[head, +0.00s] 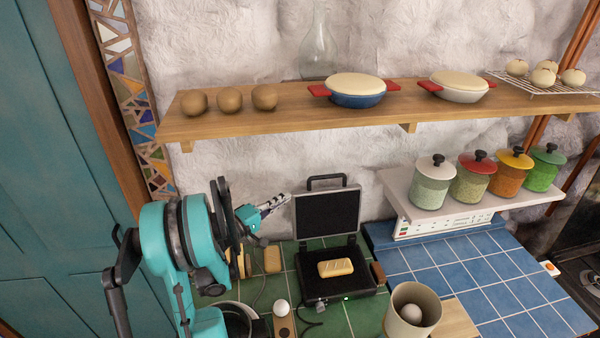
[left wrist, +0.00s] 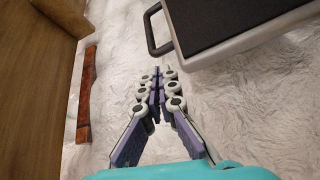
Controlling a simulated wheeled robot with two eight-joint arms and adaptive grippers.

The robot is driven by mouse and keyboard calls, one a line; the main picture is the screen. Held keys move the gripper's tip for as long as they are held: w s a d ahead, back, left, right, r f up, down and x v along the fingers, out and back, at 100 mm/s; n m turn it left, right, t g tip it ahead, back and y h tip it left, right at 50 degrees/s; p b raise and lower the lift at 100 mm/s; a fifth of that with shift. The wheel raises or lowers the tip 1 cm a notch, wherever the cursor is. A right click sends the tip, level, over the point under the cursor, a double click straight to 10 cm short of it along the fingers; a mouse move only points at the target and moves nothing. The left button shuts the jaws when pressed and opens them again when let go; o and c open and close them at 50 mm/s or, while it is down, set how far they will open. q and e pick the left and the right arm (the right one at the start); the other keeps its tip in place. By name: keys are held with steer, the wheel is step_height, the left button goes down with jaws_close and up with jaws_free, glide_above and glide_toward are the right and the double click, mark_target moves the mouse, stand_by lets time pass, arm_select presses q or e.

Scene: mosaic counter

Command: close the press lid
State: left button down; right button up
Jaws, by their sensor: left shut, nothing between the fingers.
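The press stands open on the green tiled counter. Its lid (head: 327,214) is upright, with a black inner plate and a handle (head: 326,178) at the top. A bread piece (head: 335,268) lies on its lower plate (head: 315,288). In the left wrist view the lid (left wrist: 235,22) is at the upper right, with its handle (left wrist: 156,30) beside my fingers. My left gripper (head: 284,199) is shut and empty, just left of the lid's upper left edge and apart from it. Its fingers (left wrist: 160,78) point toward the wall in the left wrist view. My right gripper is not in view.
A wooden shelf (head: 400,112) with pans and brown round items runs above the press. Right of the press are a beige cup (head: 411,310) and blue tiles (head: 480,285). An egg (head: 281,307) and another bread piece (head: 272,260) are at left.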

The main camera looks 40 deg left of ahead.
arm_select(q)
steer(key=w+r, duration=0.1)
steer(key=w, duration=0.8)
steer(key=shift+w+a+r+n+t+y, duration=0.3)
steer(key=shift+w, duration=0.05)
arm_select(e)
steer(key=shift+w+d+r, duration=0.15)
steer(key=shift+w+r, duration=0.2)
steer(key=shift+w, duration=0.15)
